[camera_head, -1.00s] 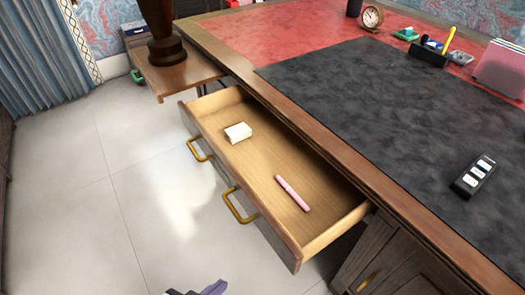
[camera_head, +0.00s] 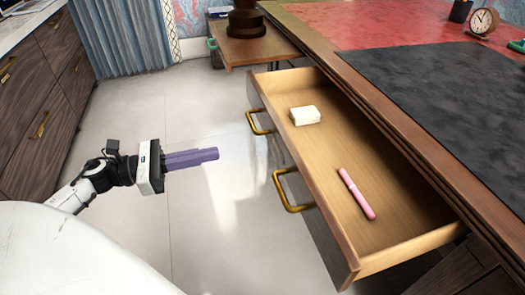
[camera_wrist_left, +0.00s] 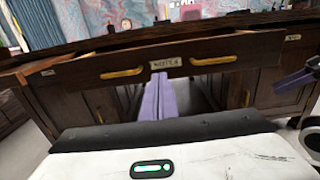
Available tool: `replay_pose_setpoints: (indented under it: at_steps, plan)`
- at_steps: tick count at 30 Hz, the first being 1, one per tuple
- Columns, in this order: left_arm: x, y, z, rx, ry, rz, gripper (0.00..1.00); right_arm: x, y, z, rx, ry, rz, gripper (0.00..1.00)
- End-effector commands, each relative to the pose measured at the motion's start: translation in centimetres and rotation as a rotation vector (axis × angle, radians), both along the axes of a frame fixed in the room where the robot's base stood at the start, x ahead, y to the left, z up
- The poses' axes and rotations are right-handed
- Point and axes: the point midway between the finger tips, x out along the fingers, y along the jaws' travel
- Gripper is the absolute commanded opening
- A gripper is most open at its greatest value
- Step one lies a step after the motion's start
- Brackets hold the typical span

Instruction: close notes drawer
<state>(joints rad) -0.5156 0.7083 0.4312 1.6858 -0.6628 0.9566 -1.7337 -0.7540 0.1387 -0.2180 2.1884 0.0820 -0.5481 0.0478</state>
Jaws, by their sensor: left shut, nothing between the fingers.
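The notes drawer (camera_head: 315,190) is pulled well out of the desk. Its front has two brass handles and a label (camera_wrist_left: 166,62) in the left wrist view. A white block (camera_head: 305,115) and a pink pen-like stick (camera_head: 356,194) lie inside it. My left gripper (camera_head: 216,154) has purple fingers that are shut and empty. It is left of the drawer front, apart from it, and points toward it. In the left wrist view the fingers (camera_wrist_left: 160,78) point at the front between the handles. My right gripper's purple finger (camera_wrist_left: 295,82) shows partly at the right edge there.
The desk (camera_head: 395,125) has a red top with a dark mat (camera_head: 450,95) and a clock (camera_head: 482,22). A small side table (camera_head: 252,50) stands behind the drawer. A dark cabinet (camera_head: 45,90) is at left. The floor between gripper and drawer is clear.

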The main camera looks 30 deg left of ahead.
Motion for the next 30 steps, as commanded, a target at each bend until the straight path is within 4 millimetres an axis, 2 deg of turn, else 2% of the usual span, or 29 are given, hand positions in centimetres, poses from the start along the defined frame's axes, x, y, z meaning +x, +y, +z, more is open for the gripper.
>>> replay_pose_setpoints:
  at_steps: [5, 18, 24, 30]
  plan:
    - [1.7, -1.5, 0.1, 0.007, -0.007, -0.006, 0.00, 0.0, 0.1, -0.2, 0.000, 0.006, 0.003, 0.57]
    - [8.6, -7.3, 0.1, 0.003, -0.006, -0.003, 0.00, 0.4, 0.6, -1.0, -0.001, 0.032, 0.022, 0.57]
    - [10.1, -8.7, 0.1, 0.000, -0.003, -0.002, 0.00, 0.6, 0.8, -1.0, -0.001, 0.034, 0.029, 0.57]
    - [10.4, -9.0, 0.1, 0.000, -0.001, -0.002, 0.00, 0.6, 0.8, -1.0, -0.003, 0.035, 0.032, 0.57]
